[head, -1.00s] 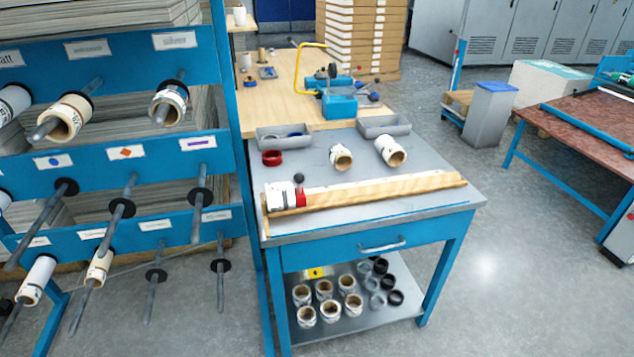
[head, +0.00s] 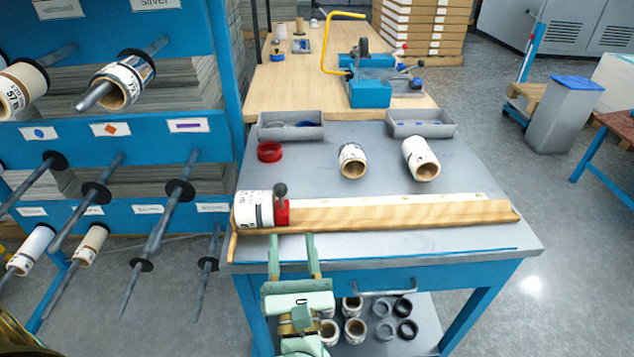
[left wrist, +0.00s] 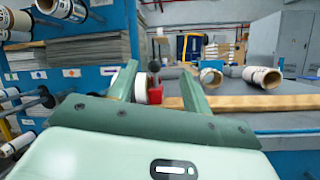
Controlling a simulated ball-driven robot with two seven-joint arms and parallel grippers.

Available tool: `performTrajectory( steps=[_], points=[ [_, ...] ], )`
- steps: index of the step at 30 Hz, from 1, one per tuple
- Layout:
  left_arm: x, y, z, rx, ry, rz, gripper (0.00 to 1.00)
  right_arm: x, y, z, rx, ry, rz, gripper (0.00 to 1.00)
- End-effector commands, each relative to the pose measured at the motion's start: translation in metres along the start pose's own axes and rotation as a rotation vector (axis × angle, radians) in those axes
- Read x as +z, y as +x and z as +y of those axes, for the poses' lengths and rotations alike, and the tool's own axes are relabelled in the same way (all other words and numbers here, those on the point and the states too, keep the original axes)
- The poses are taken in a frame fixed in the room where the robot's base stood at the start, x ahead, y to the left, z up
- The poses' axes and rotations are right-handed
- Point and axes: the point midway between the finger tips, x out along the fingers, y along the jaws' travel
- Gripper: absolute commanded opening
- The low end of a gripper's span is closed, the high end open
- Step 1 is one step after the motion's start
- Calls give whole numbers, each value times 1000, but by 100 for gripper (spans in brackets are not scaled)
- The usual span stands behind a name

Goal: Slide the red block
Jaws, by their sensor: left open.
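The red block (head: 282,212) with a dark knob on a stem sits at the left part of the wooden rail (head: 400,215) on the grey table. A white roll (head: 252,209) lies against its left side. My left gripper (head: 293,240) is open and empty, in front of the rail and just below the red block in the head view. In the left wrist view the red block (left wrist: 156,92) shows between the two green fingers (left wrist: 162,88), farther ahead. My right gripper is not in view.
Two white rolls (head: 353,161) (head: 421,159), a red ring (head: 269,152) and two grey trays (head: 291,126) (head: 421,124) stand behind the rail. A blue rack (head: 130,130) with rods stands close at the left. The tabletop between rail and rolls is mostly clear.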

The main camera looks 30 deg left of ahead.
Motion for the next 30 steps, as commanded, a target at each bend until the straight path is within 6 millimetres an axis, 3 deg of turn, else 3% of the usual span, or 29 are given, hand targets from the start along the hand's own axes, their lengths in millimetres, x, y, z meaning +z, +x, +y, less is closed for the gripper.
performTrajectory(
  steps=[4, 8, 21, 30],
  points=[
    [-9, 6, 4, 28, -65, 23, 49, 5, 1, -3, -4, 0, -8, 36],
    [-17, 25, 2, 28, -63, 20, 49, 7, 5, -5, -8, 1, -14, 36],
    [-54, 118, -5, 27, -58, 18, 49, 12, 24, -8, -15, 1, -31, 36],
    [-52, 141, -3, 27, -58, 21, 49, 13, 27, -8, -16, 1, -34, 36]
  ],
)
